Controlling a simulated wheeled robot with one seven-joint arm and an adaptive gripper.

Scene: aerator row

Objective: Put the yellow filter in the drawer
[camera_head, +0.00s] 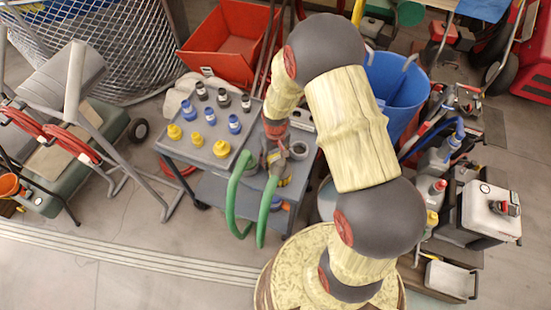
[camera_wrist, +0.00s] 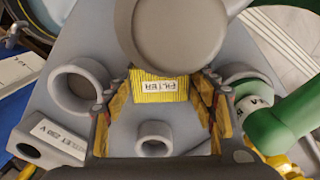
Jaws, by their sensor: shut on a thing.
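The yellow filter (camera_wrist: 158,92) is a ribbed yellow block with a white FILTER label, in the wrist view between the fingers of my gripper (camera_wrist: 160,112). My gripper is shut on it, above a grey surface (camera_wrist: 75,42). A large grey round part (camera_wrist: 175,30) hides the filter's upper side. In the head view my gripper (camera_head: 275,158) is over the right part of the grey cart (camera_head: 178,152); the filter cannot be clearly made out there. I cannot pick out the drawer in either view.
Several yellow, blue and dark bottle-like parts, one a yellow part (camera_head: 221,148), stand on the cart's left side. Green hoses (camera_head: 236,195) hang at its front. A blue bin (camera_head: 398,92) stands behind right. Floor at front left is clear.

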